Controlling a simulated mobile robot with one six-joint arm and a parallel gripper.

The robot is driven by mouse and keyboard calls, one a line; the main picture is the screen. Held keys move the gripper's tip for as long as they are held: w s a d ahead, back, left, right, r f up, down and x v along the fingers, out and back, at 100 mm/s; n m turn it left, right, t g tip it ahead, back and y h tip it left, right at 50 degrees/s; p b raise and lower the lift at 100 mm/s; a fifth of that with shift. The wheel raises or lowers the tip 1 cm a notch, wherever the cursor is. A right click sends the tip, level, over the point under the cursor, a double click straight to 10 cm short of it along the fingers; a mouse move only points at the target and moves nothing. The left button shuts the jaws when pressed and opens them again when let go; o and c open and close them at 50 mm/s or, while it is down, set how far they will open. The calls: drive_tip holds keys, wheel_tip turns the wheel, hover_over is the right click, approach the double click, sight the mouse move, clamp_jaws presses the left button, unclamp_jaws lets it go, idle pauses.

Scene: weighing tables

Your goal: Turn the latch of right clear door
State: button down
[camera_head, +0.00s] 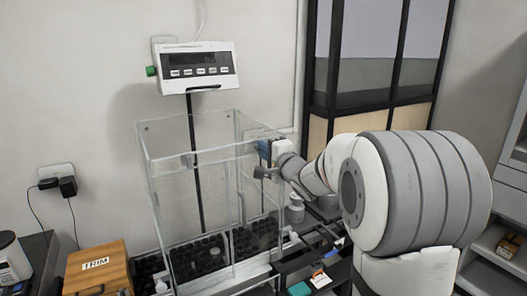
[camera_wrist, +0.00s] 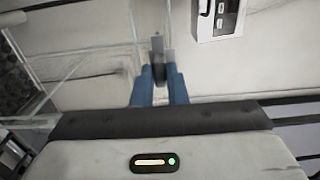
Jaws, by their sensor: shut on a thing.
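The clear box (camera_head: 150,205) with see-through walls stands left of my arm in the head view. Its right side, with the right clear door (camera_head: 265,200), faces my gripper (camera_head: 264,172). In the wrist view my gripper (camera_wrist: 158,80) has its two blue fingers closed on both sides of a small grey latch (camera_wrist: 157,50). The latch stands upright between the fingertips, beside a clear panel edge. In the head view the latch is too small and too covered by the gripper to make out.
A white display unit (camera_head: 198,70) stands on a dark post behind the box. A wooden box marked TRIM (camera_head: 96,268) sits at lower left. A bottle (camera_head: 296,212) and small items on a dark shelf lie below my arm.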

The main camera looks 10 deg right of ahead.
drive_tip(key=shift+r+n+b, duration=0.2)
drive_tip(key=shift+n+b, duration=2.95)
drive_tip(key=shift+n, duration=5.85)
drive_tip(key=shift+r, duration=0.1)
drive_tip(key=c, duration=1.4)
unclamp_jaws()
drive_tip(key=shift+f, duration=0.2)
drive_tip(key=shift+c, duration=0.2)
drive_tip(key=v, duration=0.7)
drive_tip(key=shift+s+d+b, duration=0.15)
drive_tip(key=shift+s+b, duration=0.15)
drive_tip(key=shift+s, duration=0.05)
